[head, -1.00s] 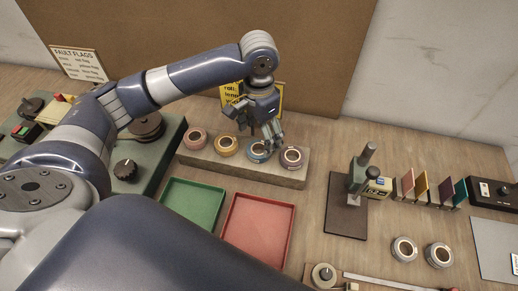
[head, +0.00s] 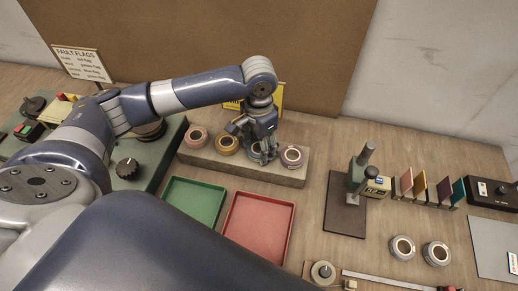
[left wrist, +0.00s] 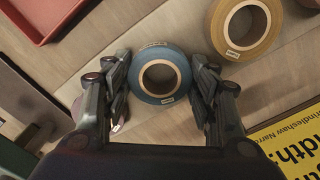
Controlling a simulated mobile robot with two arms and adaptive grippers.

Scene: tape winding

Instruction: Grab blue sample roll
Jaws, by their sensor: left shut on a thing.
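The blue sample roll (left wrist: 161,95) sits between the two fingers of my left gripper (left wrist: 160,88) in the left wrist view, and the fingers are shut on its sides. In the head view my left gripper (head: 257,152) is over the long stand (head: 240,168), and the fingers mostly hide the blue roll. A pink roll (head: 197,138) and a yellow roll (head: 227,145) are to its left on the stand. A mauve roll (head: 291,156) is close on its right. My right gripper is not in view.
A green tray (head: 193,204) and a red tray (head: 258,227) lie in front of the stand. A gauge on a dark base (head: 345,217) stands to the right, with two grey rolls (head: 403,248) near it. A yellow sign (left wrist: 292,143) is behind the stand.

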